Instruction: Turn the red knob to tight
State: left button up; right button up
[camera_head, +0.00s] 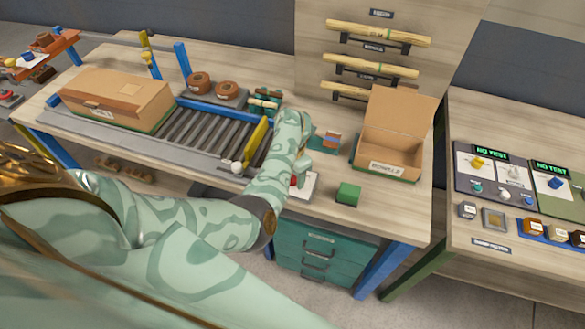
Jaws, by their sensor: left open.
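A small white plate (309,190) lies on the workbench near its front edge. A bit of red, which looks like the red knob (293,181), shows at the plate's left side. My left arm reaches across from the left, and its forearm comes down beside the plate. My left gripper (301,168) is open above the plate, close to the red part. The forearm and hand hide most of the knob, so I cannot tell whether the fingers touch it or how it is turned. My right gripper is out of view.
A green block (347,194) stands right of the plate. An open cardboard box (385,160) is behind it. A roller conveyor (205,131) with a closed carton (117,100) lies left. A separate table with test panels (490,175) is at right. Bare benchtop (395,210) lies front right.

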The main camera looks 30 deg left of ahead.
pick_arm(q)
notch_tip(320, 180, up, 16)
jog(key=p, duration=0.5)
jog(key=shift+r+p, duration=0.2)
jog(key=shift+p, duration=0.1)
